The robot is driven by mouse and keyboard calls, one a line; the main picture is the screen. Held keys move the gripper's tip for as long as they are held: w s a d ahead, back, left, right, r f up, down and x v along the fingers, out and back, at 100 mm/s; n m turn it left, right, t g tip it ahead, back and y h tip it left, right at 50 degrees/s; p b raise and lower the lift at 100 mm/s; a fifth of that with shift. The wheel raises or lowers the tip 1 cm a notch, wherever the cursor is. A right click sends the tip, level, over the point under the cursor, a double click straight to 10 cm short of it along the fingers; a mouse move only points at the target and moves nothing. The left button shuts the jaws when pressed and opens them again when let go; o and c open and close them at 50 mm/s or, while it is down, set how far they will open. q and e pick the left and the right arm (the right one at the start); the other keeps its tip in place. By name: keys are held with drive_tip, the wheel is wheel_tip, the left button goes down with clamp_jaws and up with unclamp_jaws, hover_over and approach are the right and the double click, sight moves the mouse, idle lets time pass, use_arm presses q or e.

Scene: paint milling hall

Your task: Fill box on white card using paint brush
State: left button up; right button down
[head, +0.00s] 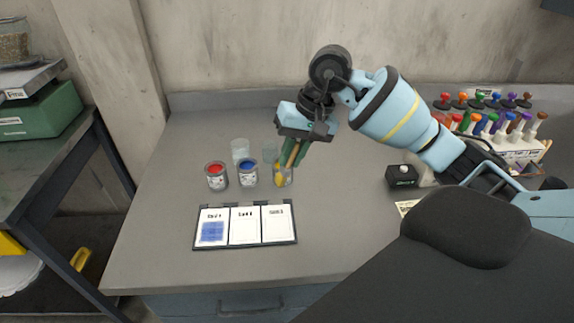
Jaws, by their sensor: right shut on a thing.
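Three white cards lie side by side in a dark holder (245,247) on the grey bench. The left white card (213,227) has a blue painted patch; the middle card (244,226) and right card (278,224) show small print and no paint. My right gripper (295,153) is above the paint containers, shut on a paint brush (292,156) with a wooden-coloured handle. The brush slants down toward a container with yellow (280,176); its tip cannot be made out. A red paint can (216,177) and a blue paint can (247,174) stand to the left. My left gripper is out of view.
Clear glasses (240,151) stand behind the cans. The bench front is clear.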

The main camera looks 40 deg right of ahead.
drive_tip(key=shift+r, duration=0.15)
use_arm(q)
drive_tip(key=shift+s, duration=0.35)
